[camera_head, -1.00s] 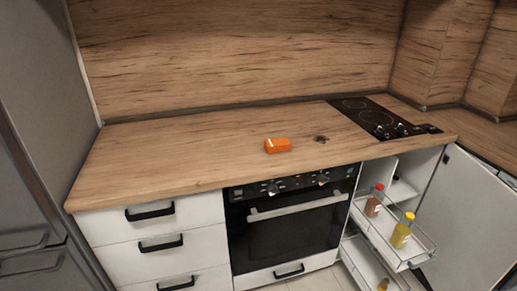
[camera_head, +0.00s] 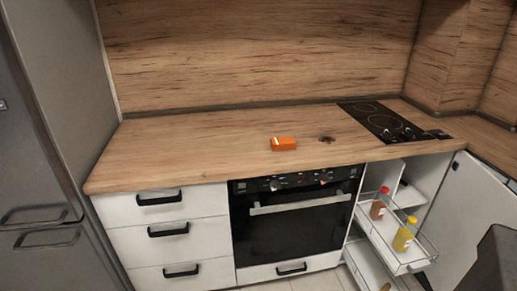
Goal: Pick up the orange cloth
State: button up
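The orange cloth (camera_head: 284,144) lies on the wooden worktop (camera_head: 200,150), near its front edge and above the oven. It looks like a small folded block with a pale patch on its top edge. My gripper is not in view. A dark grey shape at the lower right corner looks like part of my arm, and it is well apart from the cloth.
A black hob (camera_head: 380,118) is set in the worktop to the right. Below it, a pull-out rack (camera_head: 412,262) with a red-capped bottle (camera_head: 379,204) and a yellow bottle (camera_head: 404,235) sticks out, beside an open door (camera_head: 462,215). The worktop left of the cloth is clear.

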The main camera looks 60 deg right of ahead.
aim_at(289, 143)
jog(key=z, duration=0.8)
jog(key=k, duration=0.1)
jog(key=u, duration=1.3)
jog(key=i, duration=1.15)
jog(key=z, duration=4.45)
jog(key=i, duration=0.1)
jog(key=u, duration=3.05)
